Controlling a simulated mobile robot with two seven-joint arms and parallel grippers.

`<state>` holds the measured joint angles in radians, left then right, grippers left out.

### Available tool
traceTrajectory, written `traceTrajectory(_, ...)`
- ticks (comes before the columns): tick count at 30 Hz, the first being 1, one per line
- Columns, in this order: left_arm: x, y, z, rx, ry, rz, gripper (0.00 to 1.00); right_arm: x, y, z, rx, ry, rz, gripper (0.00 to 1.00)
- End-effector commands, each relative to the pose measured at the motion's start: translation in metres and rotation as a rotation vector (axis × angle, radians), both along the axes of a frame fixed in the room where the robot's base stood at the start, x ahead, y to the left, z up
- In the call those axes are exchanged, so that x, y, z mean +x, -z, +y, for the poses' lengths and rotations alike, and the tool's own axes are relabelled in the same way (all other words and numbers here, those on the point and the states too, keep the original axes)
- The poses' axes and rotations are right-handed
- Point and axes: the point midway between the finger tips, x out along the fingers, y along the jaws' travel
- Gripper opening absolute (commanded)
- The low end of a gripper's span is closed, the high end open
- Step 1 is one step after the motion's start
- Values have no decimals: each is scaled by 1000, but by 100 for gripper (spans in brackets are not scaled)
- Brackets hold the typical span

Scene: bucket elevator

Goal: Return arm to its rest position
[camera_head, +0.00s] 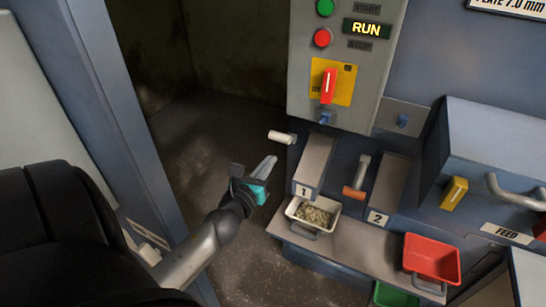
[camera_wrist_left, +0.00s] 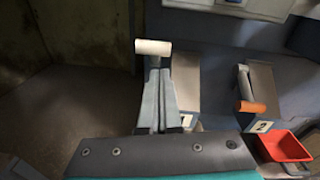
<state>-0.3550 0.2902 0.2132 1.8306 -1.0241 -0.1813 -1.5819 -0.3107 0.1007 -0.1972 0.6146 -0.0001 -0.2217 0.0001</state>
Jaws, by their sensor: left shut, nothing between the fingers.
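My left arm comes in from the lower left in the head view. Its gripper (camera_head: 263,170) is shut and empty, in the air left of the chute marked 1 (camera_head: 314,160). The left wrist view shows the two fingers (camera_wrist_left: 158,100) pressed together, with a white cylindrical handle end (camera_wrist_left: 153,47) appearing just past their tips. In the head view that white handle (camera_head: 281,137) sticks out from the machine above the gripper; I cannot tell whether they touch. My right gripper is not in view.
A control panel has a lit RUN sign (camera_head: 367,28) and a red switch (camera_head: 328,86). A white tray of grains (camera_head: 292,209) stands on the shelf under chute 1. A red bin (camera_head: 432,258) stands further right. An orange-ended lever (camera_head: 355,191) is between the chutes. Open floor (camera_head: 215,130) lies left.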

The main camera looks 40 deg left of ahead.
Motion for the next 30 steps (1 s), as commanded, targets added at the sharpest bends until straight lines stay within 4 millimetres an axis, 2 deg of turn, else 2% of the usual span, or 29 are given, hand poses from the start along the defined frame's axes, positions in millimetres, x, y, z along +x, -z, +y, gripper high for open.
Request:
traceTrajectory(6, -30, -21, -10, -1, 2, 3, 0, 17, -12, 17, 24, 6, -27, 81)
traceTrajectory(10, -41, -28, -14, -2, 1, 3, 0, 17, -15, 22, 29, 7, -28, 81)
traceTrajectory(23, -49, -32, -17, -5, 1, 3, 0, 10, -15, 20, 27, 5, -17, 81)
traceTrajectory(26, -50, -17, -16, -56, -8, 17, 0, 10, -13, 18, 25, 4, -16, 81)
traceTrajectory(29, -53, 26, -18, -209, -36, 54, 0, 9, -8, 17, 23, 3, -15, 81)
traceTrajectory(30, -56, 50, -19, -299, -57, 74, 0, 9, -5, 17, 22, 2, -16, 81)
